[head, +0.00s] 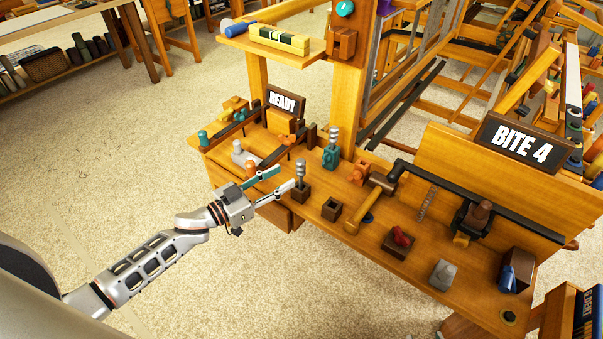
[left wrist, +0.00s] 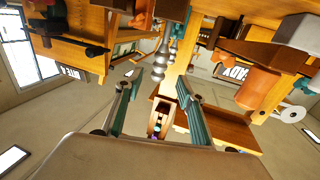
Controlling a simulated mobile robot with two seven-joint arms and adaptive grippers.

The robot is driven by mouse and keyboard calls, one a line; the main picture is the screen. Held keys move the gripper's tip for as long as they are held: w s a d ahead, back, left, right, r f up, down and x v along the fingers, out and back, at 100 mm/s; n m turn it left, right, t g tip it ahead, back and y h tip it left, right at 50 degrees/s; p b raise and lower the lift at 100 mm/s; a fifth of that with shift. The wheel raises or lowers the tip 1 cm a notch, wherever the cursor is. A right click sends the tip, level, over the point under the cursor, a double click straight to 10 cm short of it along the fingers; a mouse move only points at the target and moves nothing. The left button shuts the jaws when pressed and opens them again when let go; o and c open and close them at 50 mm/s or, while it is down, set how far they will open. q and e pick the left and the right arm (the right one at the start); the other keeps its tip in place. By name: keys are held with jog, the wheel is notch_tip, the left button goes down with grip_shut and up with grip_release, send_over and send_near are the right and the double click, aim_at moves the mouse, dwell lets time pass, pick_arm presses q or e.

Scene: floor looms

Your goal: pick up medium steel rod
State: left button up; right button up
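I cannot tell by size which is the medium one. In the left wrist view the picture is upside down; a rod (left wrist: 161,62) shows ahead, between the lines of the spread fingers (left wrist: 159,82). My right gripper is out of view.
An empty square dark block (head: 331,209) and a wooden mallet (head: 371,202) lie right of the rod. A READY sign (head: 285,101) and small coloured fittings crowd the left. A wooden post (head: 349,110) rises behind. The carpet left of the bench is clear.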

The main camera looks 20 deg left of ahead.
aim_at(297, 171)
pick_arm(q)
jog(key=x, duration=0.2)
jog(key=shift+w+d, duration=0.15)
jog(key=shift+w, duration=0.05)
jog(key=x, duration=0.2)
jog(key=b+x, duration=0.1)
jog(key=x, duration=0.1)
jog(key=shift+d+f, duration=0.1)
jog(key=shift+f, duration=0.2)
jog(key=shift+w+d+r, duration=0.1)
jog(key=shift+w+d, duration=0.2)
jog(key=shift+w, duration=0.25)
grip_shut()
